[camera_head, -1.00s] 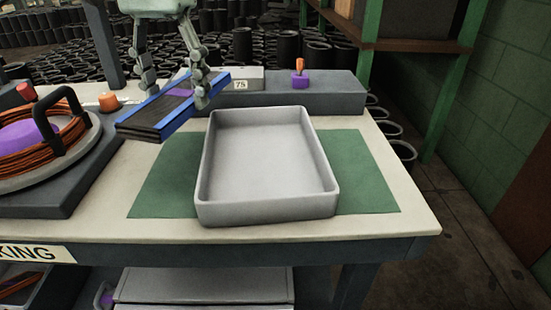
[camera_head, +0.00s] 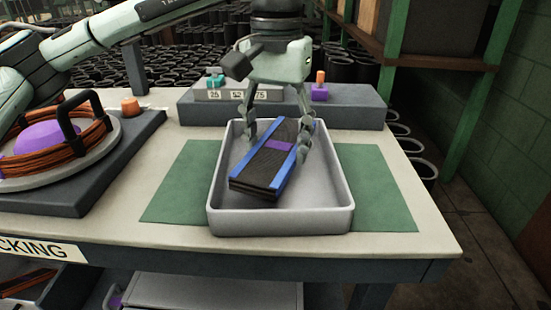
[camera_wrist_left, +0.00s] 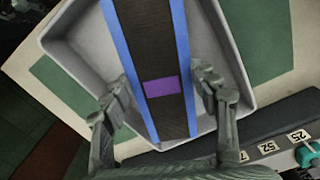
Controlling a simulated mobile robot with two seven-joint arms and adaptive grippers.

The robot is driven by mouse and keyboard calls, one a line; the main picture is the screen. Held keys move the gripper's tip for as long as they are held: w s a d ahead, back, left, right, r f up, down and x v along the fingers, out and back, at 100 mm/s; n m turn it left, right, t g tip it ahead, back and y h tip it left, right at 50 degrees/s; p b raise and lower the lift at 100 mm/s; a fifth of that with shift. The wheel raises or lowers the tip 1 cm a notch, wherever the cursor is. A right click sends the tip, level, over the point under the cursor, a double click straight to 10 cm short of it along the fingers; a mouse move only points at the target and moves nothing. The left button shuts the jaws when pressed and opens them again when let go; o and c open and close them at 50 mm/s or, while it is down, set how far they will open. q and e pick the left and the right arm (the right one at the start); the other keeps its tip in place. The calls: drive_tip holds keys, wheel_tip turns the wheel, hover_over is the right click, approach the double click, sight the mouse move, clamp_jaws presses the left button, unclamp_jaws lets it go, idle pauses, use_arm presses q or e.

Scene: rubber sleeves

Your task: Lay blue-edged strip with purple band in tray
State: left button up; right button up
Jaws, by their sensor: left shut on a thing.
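The blue-edged strip (camera_head: 258,176) is dark and ribbed, with a blue edge along each long side and a purple band (camera_head: 280,146) across it. The strip also shows in the left wrist view (camera_wrist_left: 150,45), with its purple band (camera_wrist_left: 160,87) between the fingers. My left gripper (camera_head: 277,142) is shut on the strip, one finger at each blue edge. The strip is over the grey tray (camera_head: 282,223), within its walls and slightly slanted. I cannot tell whether it touches the tray floor. The tray also shows in the left wrist view (camera_wrist_left: 75,66). My right gripper is not in view.
The tray stands on a green mat (camera_head: 385,190) on the table (camera_head: 417,235). A grey ledge (camera_head: 350,105) with numbered labels and small coloured pegs is behind the tray. An orange coil (camera_head: 60,150) with a purple core sits at left.

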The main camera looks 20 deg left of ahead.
sight(275, 149)
use_arm(q)
wheel_tip(275, 149, down, 4)
drive_tip(key=shift+r, duration=0.2)
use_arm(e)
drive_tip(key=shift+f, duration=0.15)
use_arm(q)
drive_tip(key=shift+f, duration=0.15)
drive_tip(key=o, duration=1.2)
drive_tip(key=shift+c, duration=0.2)
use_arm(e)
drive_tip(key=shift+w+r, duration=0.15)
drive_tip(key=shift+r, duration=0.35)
